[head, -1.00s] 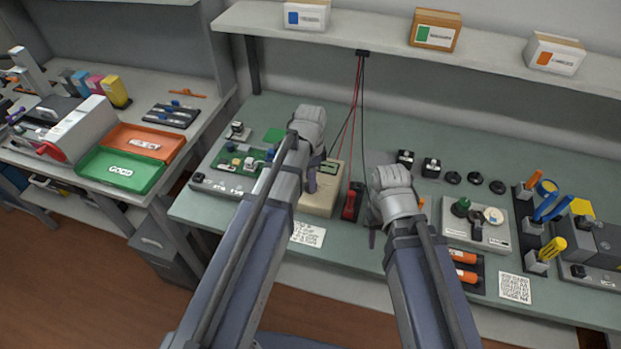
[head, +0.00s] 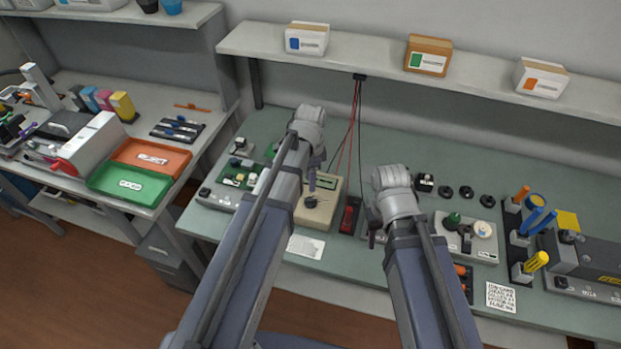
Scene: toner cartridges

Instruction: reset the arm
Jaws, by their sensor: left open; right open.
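My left arm reaches up over the green workbench (head: 450,150). Its small dark gripper (head: 312,181) points down in front of a beige meter box (head: 320,209) and appears empty. My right arm is beside it, with its gripper (head: 372,226) pointing down near a red and black device (head: 349,215). It is open and seems to hold nothing. The fingers of both grippers are small and partly hidden by the wrists. Both arms hide parts of the bench behind them.
A side table at left holds a green tray (head: 128,184), an orange tray (head: 150,158) and upright toner cartridges (head: 122,106). A shelf (head: 380,53) with boxes runs above the bench. Tool holders (head: 520,243) and a grey machine (head: 590,258) stand at right.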

